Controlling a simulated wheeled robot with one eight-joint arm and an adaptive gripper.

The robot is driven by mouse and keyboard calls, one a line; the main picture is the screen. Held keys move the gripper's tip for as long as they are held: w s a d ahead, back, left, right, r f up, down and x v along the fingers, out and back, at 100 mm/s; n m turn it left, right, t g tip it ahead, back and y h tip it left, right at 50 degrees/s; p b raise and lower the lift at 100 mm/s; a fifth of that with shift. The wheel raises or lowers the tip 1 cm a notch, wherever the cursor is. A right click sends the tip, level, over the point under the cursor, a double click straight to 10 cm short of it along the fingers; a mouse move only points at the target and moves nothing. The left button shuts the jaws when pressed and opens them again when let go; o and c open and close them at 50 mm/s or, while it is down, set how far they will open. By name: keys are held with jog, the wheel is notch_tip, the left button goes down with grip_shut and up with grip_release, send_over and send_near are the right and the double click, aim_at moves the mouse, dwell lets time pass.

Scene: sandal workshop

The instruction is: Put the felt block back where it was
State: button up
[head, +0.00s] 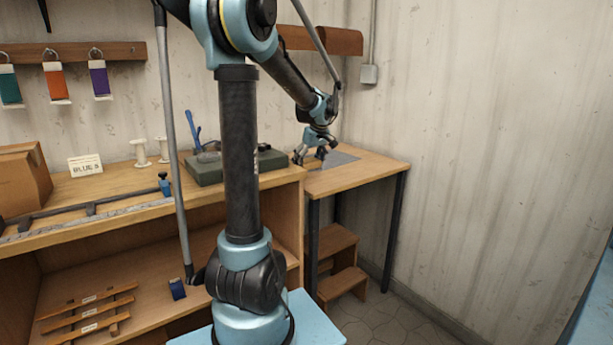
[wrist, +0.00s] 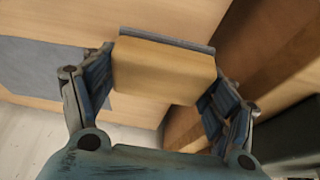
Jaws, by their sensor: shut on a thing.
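The felt block (wrist: 165,68) is a pale wooden block with a thin grey felt layer along its far edge in the wrist view. My gripper (wrist: 166,75) is shut on it, with one finger at each side. In the head view my gripper (head: 313,156) is over the near left part of the small side table (head: 372,168), beside a grey sheet (head: 341,159). The block is hard to make out there. Whether it touches the wood below I cannot tell.
The workbench (head: 125,187) adjoins the side table on the left. A dark green slab (head: 206,172) with tools stands near that junction. White spools (head: 141,153) and a "BLUE 8" card (head: 85,166) stand further left. A step stool (head: 335,250) is under the side table.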

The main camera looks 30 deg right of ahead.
aim_at(309, 181)
jog(key=shift+s+d+f, duration=0.1)
jog(key=shift+s+f, duration=0.05)
jog(key=shift+f, duration=2.2)
jog(key=o, duration=1.3)
jog(key=v, duration=1.2)
